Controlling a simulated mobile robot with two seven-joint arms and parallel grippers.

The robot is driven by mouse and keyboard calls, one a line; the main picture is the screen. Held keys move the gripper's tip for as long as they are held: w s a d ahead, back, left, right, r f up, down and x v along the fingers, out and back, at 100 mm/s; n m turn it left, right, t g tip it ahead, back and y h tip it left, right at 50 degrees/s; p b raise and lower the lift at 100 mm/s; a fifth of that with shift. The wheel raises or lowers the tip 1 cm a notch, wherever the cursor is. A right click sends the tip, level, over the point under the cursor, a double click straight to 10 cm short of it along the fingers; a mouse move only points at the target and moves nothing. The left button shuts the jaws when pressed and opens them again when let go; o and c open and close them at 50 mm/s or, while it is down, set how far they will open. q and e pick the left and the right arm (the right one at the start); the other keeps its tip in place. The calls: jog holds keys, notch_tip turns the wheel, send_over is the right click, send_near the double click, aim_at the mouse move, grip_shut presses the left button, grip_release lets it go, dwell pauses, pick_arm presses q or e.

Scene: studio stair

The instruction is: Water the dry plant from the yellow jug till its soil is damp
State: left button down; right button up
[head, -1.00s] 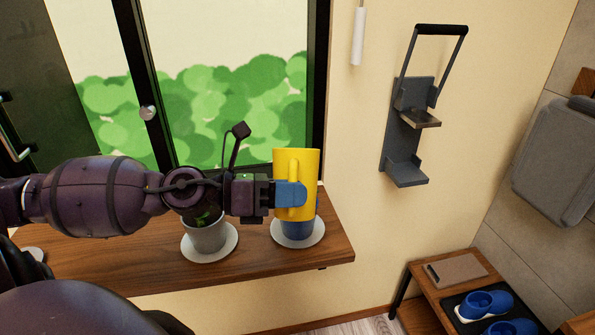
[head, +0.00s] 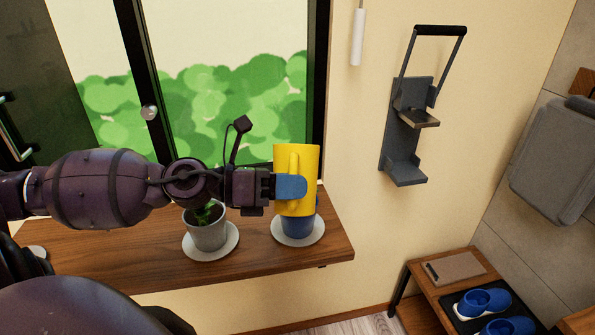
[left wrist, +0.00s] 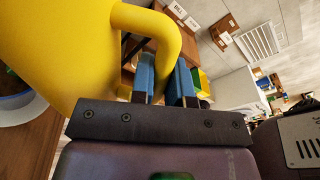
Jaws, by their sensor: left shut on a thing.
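My left gripper (head: 291,187) is shut on the handle of the yellow jug (head: 309,180) and holds it upright. The jug also shows large in the left wrist view (left wrist: 75,45), where the blue fingers (left wrist: 163,82) close around its handle. In the head view the jug overlaps the blue pot (head: 298,227), hiding its top and any plant in it. The blue pot stands on a pale saucer. A grey pot (head: 208,235) with a small green plant (head: 207,212) stands to the left on another saucer (head: 229,244). I cannot tell how damp either soil is. My right gripper is not in view.
The pots stand on a wooden shelf (head: 150,270) below a window. A grey wall-mounted rack (head: 407,130) hangs to the right. A low wooden bench (head: 462,268) with blue shoes (head: 485,302) is at lower right.

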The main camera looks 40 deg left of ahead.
pick_arm(q)
jog(key=shift+w+a+r, duration=0.1)
jog(key=shift+w+r, duration=0.05)
jog(key=shift+w, duration=0.1)
jog(key=shift+s+r, duration=0.1)
jog(key=shift+w+a+r+n, duration=0.1)
jog(key=shift+w+n, duration=0.1)
jog(key=shift+n, duration=0.1)
jog(key=shift+r, duration=0.1)
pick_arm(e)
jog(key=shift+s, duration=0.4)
pick_arm(q)
jog(key=shift+w+a+r+p, duration=0.1)
jog(key=shift+p, duration=0.2)
jog(key=shift+r, duration=0.15)
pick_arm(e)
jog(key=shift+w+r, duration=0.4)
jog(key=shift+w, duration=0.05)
